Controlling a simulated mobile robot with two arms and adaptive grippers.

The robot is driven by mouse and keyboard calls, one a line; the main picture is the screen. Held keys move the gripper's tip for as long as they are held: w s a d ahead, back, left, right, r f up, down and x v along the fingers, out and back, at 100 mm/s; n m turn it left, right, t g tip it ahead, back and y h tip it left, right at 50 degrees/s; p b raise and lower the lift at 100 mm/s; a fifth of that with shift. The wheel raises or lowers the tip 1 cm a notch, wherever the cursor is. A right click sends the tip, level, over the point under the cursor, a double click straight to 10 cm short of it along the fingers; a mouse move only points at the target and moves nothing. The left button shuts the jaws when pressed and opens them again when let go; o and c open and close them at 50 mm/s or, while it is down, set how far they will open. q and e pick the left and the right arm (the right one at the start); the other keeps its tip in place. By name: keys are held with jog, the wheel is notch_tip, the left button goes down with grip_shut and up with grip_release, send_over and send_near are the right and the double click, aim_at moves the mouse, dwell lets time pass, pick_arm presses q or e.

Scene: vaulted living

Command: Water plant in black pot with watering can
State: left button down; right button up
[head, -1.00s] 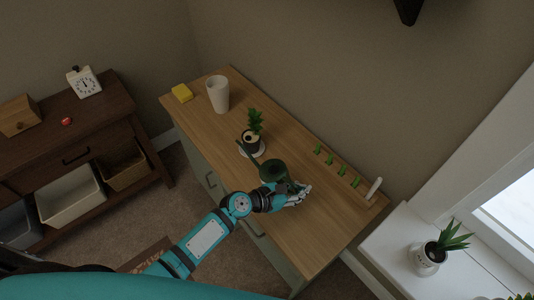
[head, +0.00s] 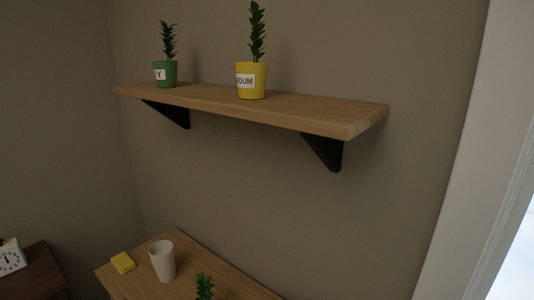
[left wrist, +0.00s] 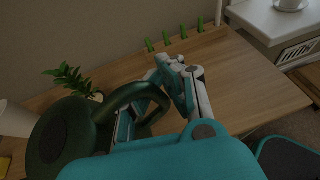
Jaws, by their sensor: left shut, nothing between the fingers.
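The dark green watering can (left wrist: 62,138) is in the left wrist view, at the lower left, with its looped handle (left wrist: 145,92) towards the middle. My left gripper (left wrist: 178,72) is shut beside that handle; I cannot tell whether its fingers touch the handle. A leafy plant (left wrist: 72,80) stands beyond the can, its pot mostly hidden by the can. In the head view only the top of this plant (head: 204,286) shows at the bottom edge.
A wall shelf (head: 300,113) holds a green pot (head: 166,76) and a yellow pot (head: 252,82), both with plants. On the wooden cabinet top (head: 215,262) stand a white cup (head: 162,262) and a yellow block (head: 122,263). Several green pegs (left wrist: 167,39) line its edge.

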pick_arm(q)
jog(key=s+a+r+m+g+h+b, duration=0.15)
jog(key=s+a+r+b, duration=0.3)
jog(key=s+r, duration=0.45)
pick_arm(e)
notch_tip(320, 180, down, 5)
pick_arm(q)
jog(key=w+d+f+m+g+p, duration=0.1)
jog(key=w+d+f+p, duration=0.3)
jog(key=d, duration=0.5)
jog(key=w+d+f+m+g+p, duration=0.2)
jog(key=w+d+f+m+p, duration=0.1)
jog(key=d+f+p, duration=0.4)
jog(key=shift+w+d+f+m, duration=0.35)
jog(key=shift+w+d+f, duration=0.15)
jog(key=shift+d+f, duration=0.4)
pick_arm(e)
notch_tip(320, 180, up, 11)
jog(key=shift+d+f, duration=0.15)
pick_arm(q)
jog(key=shift+f+g, duration=0.1)
jog(key=shift+g, duration=0.25)
